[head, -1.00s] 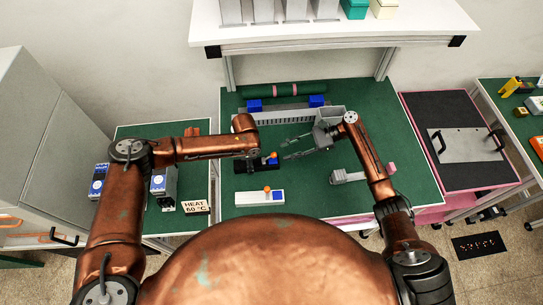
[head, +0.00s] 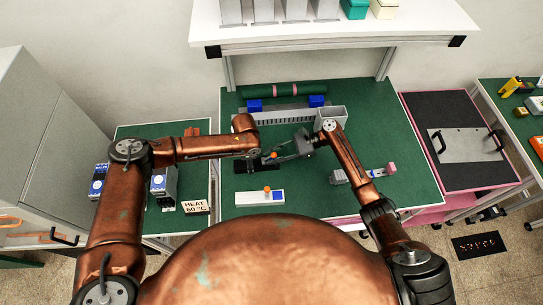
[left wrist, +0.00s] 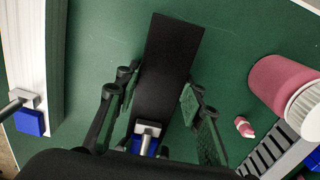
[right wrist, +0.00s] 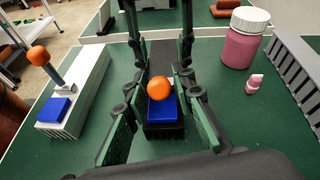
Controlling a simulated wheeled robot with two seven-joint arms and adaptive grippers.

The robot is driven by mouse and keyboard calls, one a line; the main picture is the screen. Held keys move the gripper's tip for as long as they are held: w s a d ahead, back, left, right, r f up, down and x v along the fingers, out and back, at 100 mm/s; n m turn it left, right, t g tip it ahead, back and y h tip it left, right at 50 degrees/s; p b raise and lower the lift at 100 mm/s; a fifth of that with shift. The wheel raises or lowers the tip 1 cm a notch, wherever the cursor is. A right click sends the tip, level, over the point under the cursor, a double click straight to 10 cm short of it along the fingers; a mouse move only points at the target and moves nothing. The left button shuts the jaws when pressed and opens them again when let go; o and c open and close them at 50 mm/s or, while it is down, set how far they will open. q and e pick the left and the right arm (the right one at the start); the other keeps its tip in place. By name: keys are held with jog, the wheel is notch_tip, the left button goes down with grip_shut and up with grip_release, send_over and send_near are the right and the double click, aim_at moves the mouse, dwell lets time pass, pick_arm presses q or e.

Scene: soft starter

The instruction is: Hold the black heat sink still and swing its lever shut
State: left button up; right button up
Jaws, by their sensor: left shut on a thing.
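The black heat sink (left wrist: 165,65) lies flat on the green bench mat. It also shows in the head view (head: 243,168), partly hidden by my left arm. My left gripper (left wrist: 160,100) is shut on it, with fingers along both long sides. At its near end in the right wrist view are a blue block (right wrist: 163,110) and the lever's orange ball (right wrist: 160,90), which stands above the block; the lever's exact angle is hard to tell. My right gripper (head: 283,152) is open, its fingers on either side of the ball, apparently not closed on it.
A white heat sink (head: 250,199) with its own blue block and orange-ball lever lies in front. A pink jar (right wrist: 243,38), a small pink bottle (right wrist: 255,82) and a grey slotted rail (right wrist: 296,65) are nearby. A grey bin (head: 331,115) stands behind my right gripper.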

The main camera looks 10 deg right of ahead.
grip_shut()
jog(key=shift+d+f+y, duration=0.15)
jog(key=shift+f+y, duration=0.1)
jog(key=shift+y, duration=0.4)
jog(key=shift+d+f+y, duration=0.15)
jog(key=shift+f+y, duration=0.05)
jog(key=shift+y, duration=0.45)
jog(key=shift+o, duration=1.7)
grip_release()
